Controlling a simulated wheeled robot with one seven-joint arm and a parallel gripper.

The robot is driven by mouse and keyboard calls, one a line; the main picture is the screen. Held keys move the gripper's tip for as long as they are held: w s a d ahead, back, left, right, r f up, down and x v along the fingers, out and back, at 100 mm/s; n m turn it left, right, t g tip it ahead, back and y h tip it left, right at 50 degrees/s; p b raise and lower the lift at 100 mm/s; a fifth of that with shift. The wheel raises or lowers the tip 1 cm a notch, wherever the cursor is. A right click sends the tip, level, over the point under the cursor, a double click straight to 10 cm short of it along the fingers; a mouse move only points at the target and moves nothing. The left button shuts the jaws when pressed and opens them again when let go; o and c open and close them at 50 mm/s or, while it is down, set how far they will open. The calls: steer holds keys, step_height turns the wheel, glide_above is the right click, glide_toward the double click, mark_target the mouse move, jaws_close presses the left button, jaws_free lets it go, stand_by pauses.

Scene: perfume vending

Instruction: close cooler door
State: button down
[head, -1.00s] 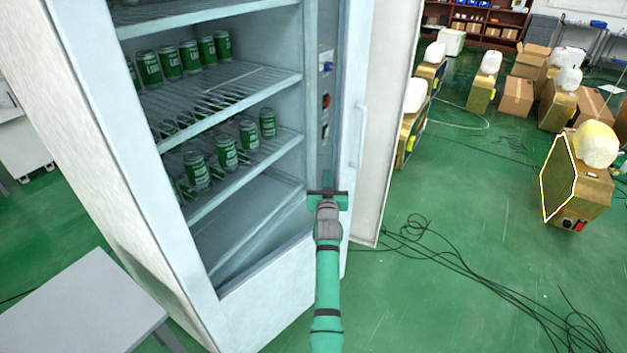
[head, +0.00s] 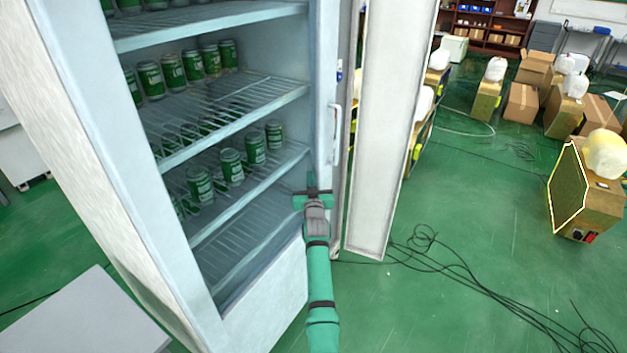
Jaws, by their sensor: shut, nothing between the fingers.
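The white cooler (head: 255,310) fills the left of the head view, with green cans (head: 230,165) on its wire shelves. A pale upright door edge with a vertical handle (head: 335,135) stands at the right end of the shelves. A narrow dark gap shows to the right of this edge. How far the door stands from the frame is hard to tell. My gripper (head: 313,190) is shut and empty, low at this upright and below the handle. Whether its tips touch the door cannot be told.
A tall white panel (head: 385,130) stands just right of the handled edge. Black cables (head: 450,275) lie on the green floor to the right. Gold boxes (head: 585,195) and cartons stand farther back. A grey table (head: 85,315) is at lower left.

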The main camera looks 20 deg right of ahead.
steer(key=shift+w+a+r+n+y, duration=0.3)
steer(key=shift+w+a+y, duration=0.1)
steer(key=shift+w+a, duration=0.25)
steer(key=shift+a+r, duration=0.1)
steer(key=shift+a, duration=0.1)
steer(key=shift+d, duration=0.1)
steer(key=shift+s+d, duration=0.15)
steer(key=shift+d, duration=0.1)
steer(key=s+d, duration=0.9)
steer(key=s, duration=0.2)
steer(key=shift+s+f, duration=0.3)
steer(key=shift+f, duration=0.15)
